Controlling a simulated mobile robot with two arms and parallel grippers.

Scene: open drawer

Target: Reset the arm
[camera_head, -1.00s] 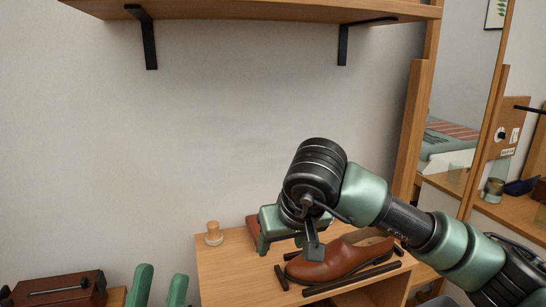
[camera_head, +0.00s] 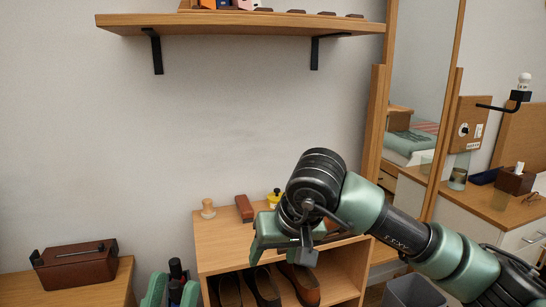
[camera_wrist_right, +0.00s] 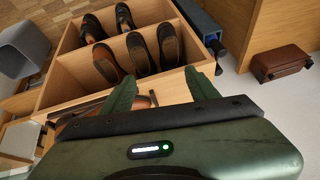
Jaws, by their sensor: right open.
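My right arm reaches in from the right in the head view, with its gripper (camera_head: 283,245) over the top of a wooden shoe cabinet (camera_head: 222,240). In the right wrist view the green fingers of the right gripper (camera_wrist_right: 160,88) are apart with nothing between them. A brown shape (camera_wrist_right: 75,126), perhaps a shoe, is partly hidden behind that gripper. My left gripper (camera_head: 172,290) shows only as two green fingertips at the lower edge of the head view. They are apart, and the left arm is out of view.
Dark and brown shoes (camera_head: 263,287) stand in the cabinet. On its top are a wooden peg (camera_head: 208,208), a brown block (camera_head: 244,208) and a yellow item (camera_head: 273,198). A brown case (camera_head: 75,266) lies at left. A shelf (camera_head: 240,24) hangs above; a grey bin (camera_head: 412,292) stands at right.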

